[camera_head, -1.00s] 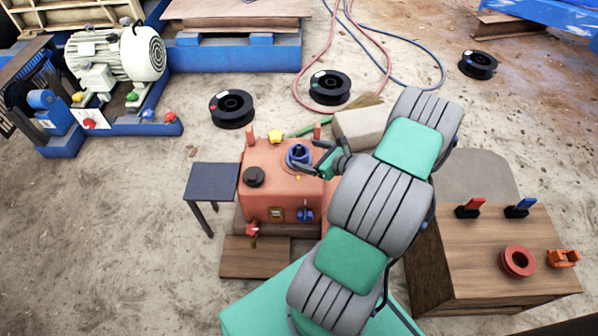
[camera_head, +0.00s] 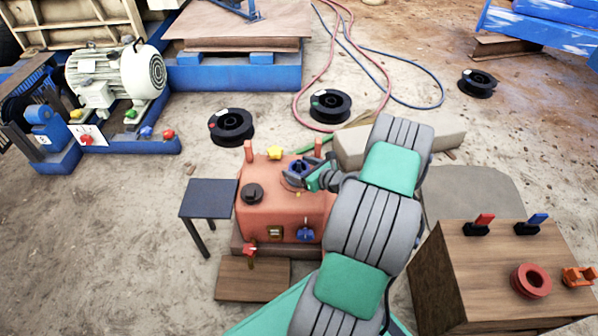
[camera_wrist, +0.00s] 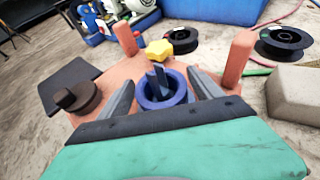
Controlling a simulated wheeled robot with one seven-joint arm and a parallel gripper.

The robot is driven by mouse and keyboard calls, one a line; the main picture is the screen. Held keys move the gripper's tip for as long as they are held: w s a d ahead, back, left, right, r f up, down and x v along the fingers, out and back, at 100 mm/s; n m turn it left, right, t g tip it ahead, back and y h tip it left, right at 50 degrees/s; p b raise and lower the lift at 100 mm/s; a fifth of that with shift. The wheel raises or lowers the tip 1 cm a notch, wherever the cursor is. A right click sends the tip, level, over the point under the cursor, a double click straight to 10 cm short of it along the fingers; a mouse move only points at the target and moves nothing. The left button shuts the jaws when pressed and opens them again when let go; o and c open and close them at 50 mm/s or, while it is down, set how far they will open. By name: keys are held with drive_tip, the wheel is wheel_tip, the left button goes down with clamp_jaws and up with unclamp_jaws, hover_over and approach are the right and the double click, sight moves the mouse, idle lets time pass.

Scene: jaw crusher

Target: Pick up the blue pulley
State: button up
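The blue pulley (camera_head: 294,166) sits on top of the orange-red machine housing (camera_head: 268,215), partly hidden by my gripper in the head view. In the wrist view the pulley (camera_wrist: 181,98) is a blue ring with a dark blue upright piece in its middle. My gripper (camera_wrist: 162,88) is open, with one grey finger on each side of the pulley. Gaps show between the fingers and the ring. In the head view my gripper (camera_head: 304,178) is at the pulley. How far the fingertips are above the housing top is hard to tell.
Two orange posts (camera_wrist: 238,60), a yellow star knob (camera_wrist: 158,50) and a dark knob (camera_wrist: 77,97) stand around the pulley. A pale block (camera_head: 440,143) lies behind my arm. A wooden box (camera_head: 500,270) with a red pulley (camera_head: 530,281) is at right; a dark side table (camera_head: 209,197) is at left.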

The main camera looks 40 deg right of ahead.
clamp_jaws()
idle(0.7)
